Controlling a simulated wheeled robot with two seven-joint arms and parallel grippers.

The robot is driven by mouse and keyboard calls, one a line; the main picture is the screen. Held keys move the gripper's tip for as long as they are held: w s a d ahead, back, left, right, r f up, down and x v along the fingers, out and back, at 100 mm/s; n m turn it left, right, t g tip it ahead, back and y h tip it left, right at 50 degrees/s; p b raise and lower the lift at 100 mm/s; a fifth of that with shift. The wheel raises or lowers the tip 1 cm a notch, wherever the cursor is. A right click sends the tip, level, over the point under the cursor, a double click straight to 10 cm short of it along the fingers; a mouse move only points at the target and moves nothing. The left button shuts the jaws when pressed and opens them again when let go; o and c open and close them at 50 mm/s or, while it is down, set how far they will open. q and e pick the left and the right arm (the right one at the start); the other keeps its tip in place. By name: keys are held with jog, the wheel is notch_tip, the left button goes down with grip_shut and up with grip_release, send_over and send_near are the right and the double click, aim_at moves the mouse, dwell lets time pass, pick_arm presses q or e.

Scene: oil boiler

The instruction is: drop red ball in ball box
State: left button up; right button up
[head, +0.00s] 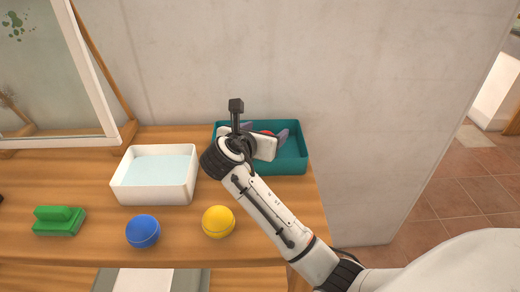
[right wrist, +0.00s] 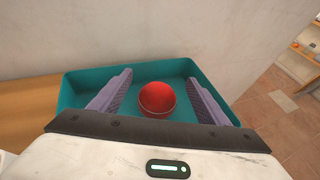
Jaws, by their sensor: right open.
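The red ball (right wrist: 157,99) sits inside the teal box (right wrist: 72,98), between the parted fingers of my right gripper (right wrist: 160,78). Gaps show on both sides of the ball in the right wrist view. In the head view the teal box (head: 296,163) stands at the right end of the wooden table, against the wall. My right gripper (head: 265,130) is over it and hides most of the ball; only a bit of red shows. I cannot tell whether the ball rests on the box floor. My left gripper is not in view.
A white tray with pale blue inside (head: 128,192) stands left of the teal box. A yellow ball (head: 218,222), a blue ball (head: 143,231) and a green brush-like block (head: 59,221) lie along the front of the table. A white-framed panel (head: 88,70) leans at the left.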

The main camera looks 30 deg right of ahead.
jog(key=p+v, duration=0.1)
jog(key=v, duration=0.9)
jog(key=shift+s+r, duration=0.1)
